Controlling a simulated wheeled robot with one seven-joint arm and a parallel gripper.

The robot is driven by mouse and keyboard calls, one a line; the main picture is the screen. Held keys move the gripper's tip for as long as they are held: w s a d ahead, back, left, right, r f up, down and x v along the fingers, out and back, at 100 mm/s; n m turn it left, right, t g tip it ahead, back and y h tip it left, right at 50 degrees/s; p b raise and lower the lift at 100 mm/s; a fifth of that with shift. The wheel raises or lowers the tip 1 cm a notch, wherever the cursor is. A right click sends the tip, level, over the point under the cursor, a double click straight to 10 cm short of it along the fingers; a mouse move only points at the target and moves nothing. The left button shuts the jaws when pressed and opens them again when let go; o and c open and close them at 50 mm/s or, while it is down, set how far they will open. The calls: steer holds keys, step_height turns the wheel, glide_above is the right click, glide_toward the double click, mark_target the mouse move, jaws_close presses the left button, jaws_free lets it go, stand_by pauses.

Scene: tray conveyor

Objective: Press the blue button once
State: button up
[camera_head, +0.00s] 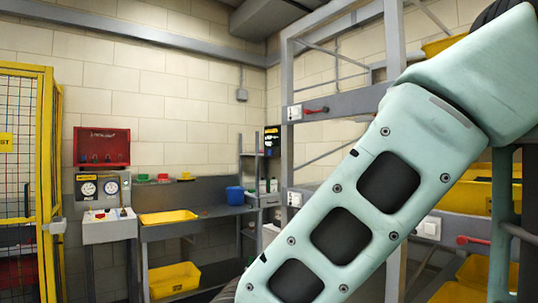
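No blue button can be made out with certainty. My gripper is out of view.
A yellow mesh fence (47,170) stands at far left. A grey workbench (212,212) holds a yellow tray (168,217) and a blue bin (235,195). Another yellow bin (174,279) sits below. A red panel (102,146) hangs on the wall. A grey frame with red levers (316,110) stands right.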

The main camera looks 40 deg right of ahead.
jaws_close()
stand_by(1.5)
